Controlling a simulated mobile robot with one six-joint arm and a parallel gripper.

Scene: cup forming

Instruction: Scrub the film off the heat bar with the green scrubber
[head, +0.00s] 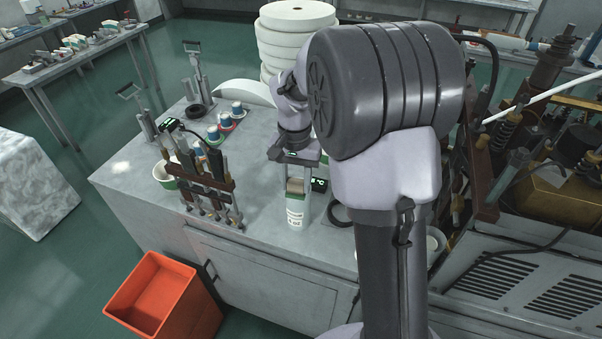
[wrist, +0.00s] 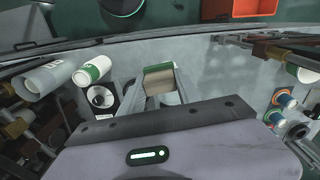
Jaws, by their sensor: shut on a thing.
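My gripper (head: 296,186) points down over the front part of the grey bench, its fingers closed on the sides of a small block. The block is the scrubber (wrist: 158,80), with a tan face and a green edge in the wrist view. In the head view its tan side and a green strip show between the fingers. A white labelled cup-like cylinder (head: 295,214) shows just below it in the head view; whether they touch is unclear. I cannot pick out the heat bar or any film on it; my arm hides part of the machine (head: 550,150) at right.
A tool rack (head: 205,190) stands left of my gripper, with blue-topped spools (head: 225,122) behind it. A small green-lit device (head: 319,184) and a black ring (head: 340,215) lie close by. An orange bin (head: 160,300) stands on the floor. White rolls (head: 290,40) are stacked behind.

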